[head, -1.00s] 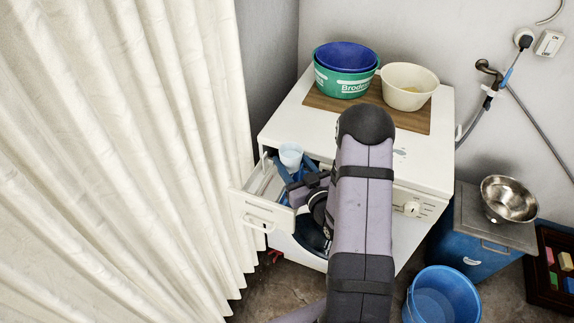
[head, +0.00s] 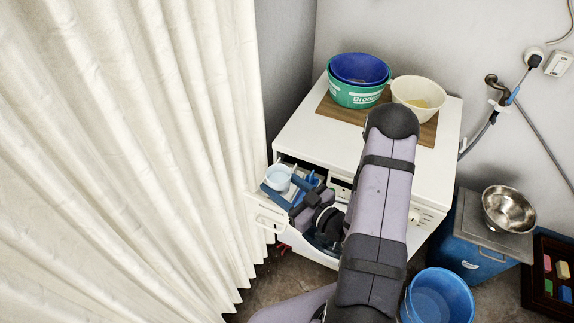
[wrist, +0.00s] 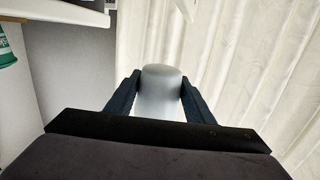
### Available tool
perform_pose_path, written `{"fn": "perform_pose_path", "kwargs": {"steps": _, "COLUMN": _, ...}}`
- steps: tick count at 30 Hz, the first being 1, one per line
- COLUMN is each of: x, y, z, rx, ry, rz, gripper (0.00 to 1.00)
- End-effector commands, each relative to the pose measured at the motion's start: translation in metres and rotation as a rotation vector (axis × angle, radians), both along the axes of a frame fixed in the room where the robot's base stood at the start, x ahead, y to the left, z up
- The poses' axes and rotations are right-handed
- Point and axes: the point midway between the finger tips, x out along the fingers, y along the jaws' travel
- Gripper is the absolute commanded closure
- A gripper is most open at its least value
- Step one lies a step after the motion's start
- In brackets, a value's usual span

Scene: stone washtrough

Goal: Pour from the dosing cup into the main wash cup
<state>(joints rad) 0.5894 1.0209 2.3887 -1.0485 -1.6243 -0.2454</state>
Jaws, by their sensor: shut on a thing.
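The dosing cup (head: 279,179) is a small pale, translucent cup. My gripper (head: 280,187) is shut on it, with a dark blue finger on each side. The wrist view shows the cup (wrist: 160,92) between the two fingers. The cup is over the left part of the open detergent drawer (head: 266,220) of the white washing machine. Its open top shows in the head view, and it looks about upright. Blue parts (head: 311,179) show behind my gripper at the drawer opening. I cannot make out the main wash cup for certain; my gripper and arm hide much of the drawer.
On the machine's top, a blue tub (head: 358,68) nests in a green tub (head: 355,96), beside a cream tub (head: 419,92). A pleated curtain (head: 130,160) hangs close on the left. A blue bucket (head: 438,298) and a steel bowl (head: 508,208) are at right.

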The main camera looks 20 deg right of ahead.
Motion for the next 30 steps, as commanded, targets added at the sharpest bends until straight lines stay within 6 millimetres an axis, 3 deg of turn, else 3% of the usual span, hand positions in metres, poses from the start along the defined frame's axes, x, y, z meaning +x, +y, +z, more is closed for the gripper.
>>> {"fn": "perform_pose_path", "kwargs": {"steps": 1, "x": -0.007, "y": 0.003, "z": 0.02, "rx": 0.005, "ry": 0.002, "rz": 0.013, "gripper": 0.75}}
{"fn": "perform_pose_path", "kwargs": {"steps": 13, "x": -0.041, "y": 0.023, "z": 0.07, "rx": 0.024, "ry": -0.015, "rz": 0.078, "gripper": 0.75}}
{"fn": "perform_pose_path", "kwargs": {"steps": 15, "x": -0.035, "y": 0.021, "z": 0.043, "rx": 0.017, "ry": -0.015, "rz": 0.074, "gripper": 0.75}}
{"fn": "perform_pose_path", "kwargs": {"steps": 30, "x": 0.022, "y": -0.014, "z": -0.037, "rx": -0.005, "ry": -0.004, "rz": -0.067, "gripper": 0.75}}
